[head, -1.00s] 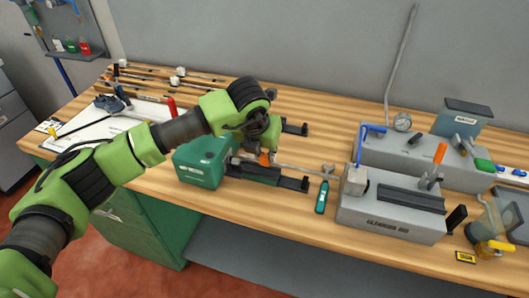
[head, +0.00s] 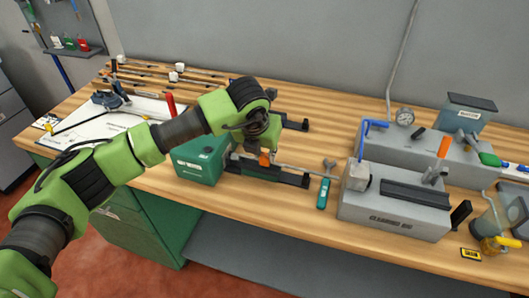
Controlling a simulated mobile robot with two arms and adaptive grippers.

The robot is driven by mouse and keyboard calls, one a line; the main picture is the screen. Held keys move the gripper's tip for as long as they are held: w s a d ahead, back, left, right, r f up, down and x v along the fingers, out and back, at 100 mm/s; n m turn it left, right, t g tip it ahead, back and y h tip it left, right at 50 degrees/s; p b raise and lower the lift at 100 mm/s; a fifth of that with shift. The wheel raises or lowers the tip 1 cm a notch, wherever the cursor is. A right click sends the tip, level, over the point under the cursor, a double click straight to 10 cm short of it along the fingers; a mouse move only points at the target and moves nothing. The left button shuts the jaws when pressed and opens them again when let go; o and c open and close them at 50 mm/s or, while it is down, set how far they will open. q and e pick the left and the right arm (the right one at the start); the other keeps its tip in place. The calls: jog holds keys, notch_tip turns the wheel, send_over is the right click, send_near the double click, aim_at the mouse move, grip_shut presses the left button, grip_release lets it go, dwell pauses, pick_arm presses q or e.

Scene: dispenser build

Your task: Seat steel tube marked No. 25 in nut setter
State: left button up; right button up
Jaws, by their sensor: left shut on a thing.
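The nut setter is a green box (head: 198,163) in the middle of the bench, with a dark rail (head: 285,178) running right from it. My left gripper (head: 264,152) hangs over the rail just right of the green box, pointing down. It is shut on a thin grey steel tube (head: 300,168), which reaches right above the rail. An orange part shows at the fingertips. The tube's left end and its mark are hidden or too small to see, so I cannot tell whether it is in the box. My right gripper is out of view.
A grey cleaning rig (head: 392,213) stands to the right, with a grey block (head: 357,176) at its left end. Several rods (head: 150,73) lie at the back left, near a white board (head: 105,125).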

pick_arm(q)
jog(key=shift+f+b, duration=0.6)
jog(key=shift+b, duration=0.2)
dwell(0.7)
jog(key=shift+w+a, duration=0.1)
jog(key=shift+a, duration=0.2)
jog(key=shift+w+a+b, duration=0.25)
jog(key=shift+a+b, duration=0.1)
jog(key=shift+a, duration=0.4)
jog(key=shift+w+a+b, duration=0.25)
jog(key=shift+a+b, duration=0.1)
jog(key=shift+a, duration=0.35)
jog(key=shift+w+a, duration=0.1)
jog(key=shift+a, duration=0.15)
jog(key=o, duration=1.1)
jog(key=shift+o, duration=0.2)
jog(key=shift+o, duration=1.4)
jog(key=shift+r, duration=0.1)
